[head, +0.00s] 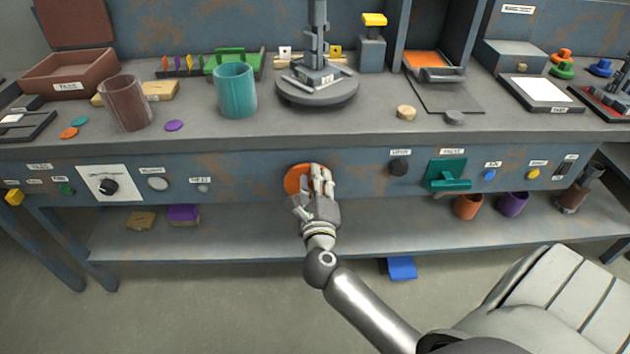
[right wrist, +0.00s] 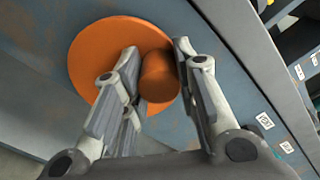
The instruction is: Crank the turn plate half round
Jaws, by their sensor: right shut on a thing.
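The turn plate (head: 293,180) is a round orange disc on the bench's blue front panel, near the middle of the head view. It fills the upper left of the right wrist view (right wrist: 92,58). An orange cylindrical handle (right wrist: 160,80) stands out from the plate, off its centre, toward the right side in the wrist view. My right gripper (head: 320,176) is shut on this handle, one finger on each side. The hand covers the right part of the plate and the handle in the head view. My left gripper is not in view.
On the same panel, a black knob (head: 398,166) and a green lever fixture (head: 447,176) sit to the right, and a white dial plate (head: 112,184) to the left. The bench top (head: 380,130) overhangs above; a lower shelf (head: 250,238) runs below. Floor in front is mostly clear.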

